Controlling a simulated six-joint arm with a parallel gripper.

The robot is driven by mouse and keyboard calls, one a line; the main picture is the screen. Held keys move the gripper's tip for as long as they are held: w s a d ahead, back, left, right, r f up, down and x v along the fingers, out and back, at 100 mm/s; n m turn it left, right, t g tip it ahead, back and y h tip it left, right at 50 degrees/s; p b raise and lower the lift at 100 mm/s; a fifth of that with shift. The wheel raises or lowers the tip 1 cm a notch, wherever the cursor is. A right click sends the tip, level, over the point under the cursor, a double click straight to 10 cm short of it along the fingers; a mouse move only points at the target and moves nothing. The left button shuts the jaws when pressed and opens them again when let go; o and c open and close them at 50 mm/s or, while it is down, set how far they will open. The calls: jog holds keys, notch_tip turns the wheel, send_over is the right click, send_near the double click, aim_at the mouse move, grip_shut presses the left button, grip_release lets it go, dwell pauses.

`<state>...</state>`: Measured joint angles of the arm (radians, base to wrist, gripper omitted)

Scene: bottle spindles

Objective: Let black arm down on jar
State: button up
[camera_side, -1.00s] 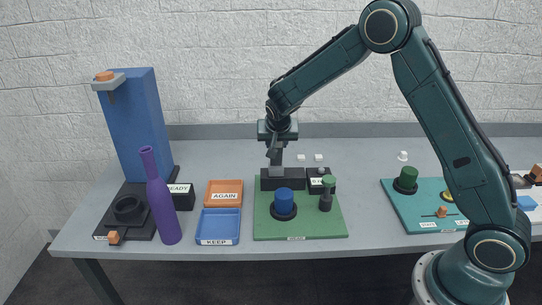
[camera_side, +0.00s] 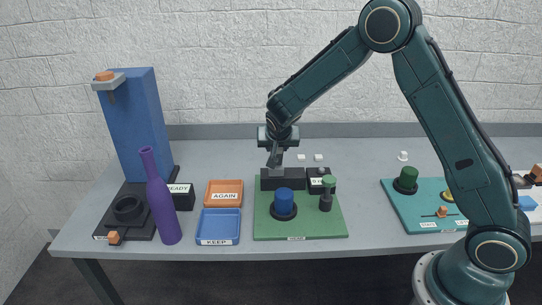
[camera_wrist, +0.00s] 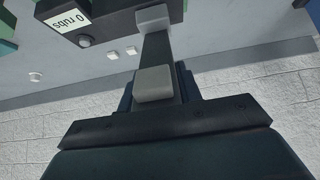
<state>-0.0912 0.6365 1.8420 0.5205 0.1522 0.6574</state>
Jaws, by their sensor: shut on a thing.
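The jar looks to be the blue cylinder (camera_side: 285,199) in a black ring on the green board (camera_side: 327,222) in the side view. Behind it stands a black block (camera_side: 270,181) at the back of the board. The black arm (camera_wrist: 157,52) rises from a grey piece on that block, close to upright and clear of the jar. My gripper (camera_side: 277,151) is above the block, shut on the black arm's upper end. Its fingertips are hard to make out, and the jar is out of the wrist view.
A dark bottle with a green cap (camera_side: 326,195) stands right of the jar. A counter box (camera_wrist: 66,20) reads "0 rubs". An orange tray (camera_side: 224,188), a blue tray (camera_side: 219,222) and a purple bottle (camera_side: 160,200) are left. A teal board (camera_side: 418,208) lies right.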

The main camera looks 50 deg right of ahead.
jog(key=shift+r, duration=0.1)
jog(key=shift+s+a+t+h, duration=0.4)
jog(key=shift+s+a, duration=0.2)
jog(key=shift+a, duration=0.05)
jog(key=shift+f, duration=0.25)
jog(key=shift+s+a+f+t+h, duration=0.3)
jog(key=shift+s+a, duration=0.35)
jog(key=shift+s+f, duration=0.1)
dwell(0.3)
jog(key=shift+s+a+f+t+h, duration=0.3)
jog(key=shift+s+a+f, duration=0.1)
jog(key=shift+s+a, duration=0.15)
dwell(0.4)
